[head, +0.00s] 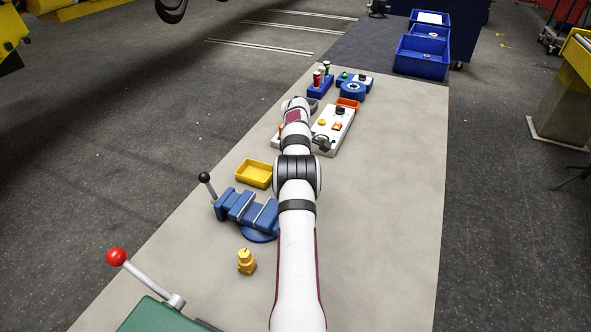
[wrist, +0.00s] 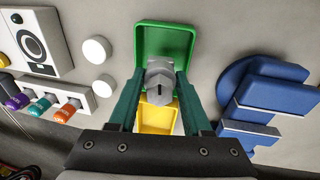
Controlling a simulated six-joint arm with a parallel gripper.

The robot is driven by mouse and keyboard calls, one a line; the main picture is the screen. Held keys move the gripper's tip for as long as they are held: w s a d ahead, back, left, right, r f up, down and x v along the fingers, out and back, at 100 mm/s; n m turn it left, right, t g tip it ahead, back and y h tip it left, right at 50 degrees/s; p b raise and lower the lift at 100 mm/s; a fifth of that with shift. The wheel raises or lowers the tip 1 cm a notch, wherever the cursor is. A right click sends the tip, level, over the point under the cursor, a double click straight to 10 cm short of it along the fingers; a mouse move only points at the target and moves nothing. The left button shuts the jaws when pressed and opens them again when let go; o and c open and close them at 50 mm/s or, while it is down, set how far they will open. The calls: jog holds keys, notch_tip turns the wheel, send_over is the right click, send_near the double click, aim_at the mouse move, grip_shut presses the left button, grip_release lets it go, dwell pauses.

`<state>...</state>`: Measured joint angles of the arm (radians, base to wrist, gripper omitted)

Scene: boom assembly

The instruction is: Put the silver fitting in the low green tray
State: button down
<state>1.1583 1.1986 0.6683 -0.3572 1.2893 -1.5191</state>
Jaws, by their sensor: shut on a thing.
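In the wrist view my gripper (wrist: 160,76) is shut on the silver fitting (wrist: 160,90), a grey metal piece with a hex-shaped body and a dark slot. The low green tray (wrist: 165,38) shows beyond the fingertips, its near edge partly hidden by the fitting and fingers. The fitting overlaps the near part of the green tray in this view; I cannot tell its height above it. In the head view my arm hides the gripper, the fitting and the green tray.
A yellow tray (head: 254,173) lies left of my arm; it also shows between the fingers in the wrist view (wrist: 158,119). A blue vise (head: 248,212) and a brass fitting (head: 246,262) stand nearer. A white control box (head: 333,128) is farther off. The table's right side is clear.

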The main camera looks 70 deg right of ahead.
jog(key=shift+f, duration=0.15)
jog(key=shift+f, duration=1.3)
jog(key=shift+c, duration=1.3)
grip_release()
notch_tip(320, 180, up, 9)
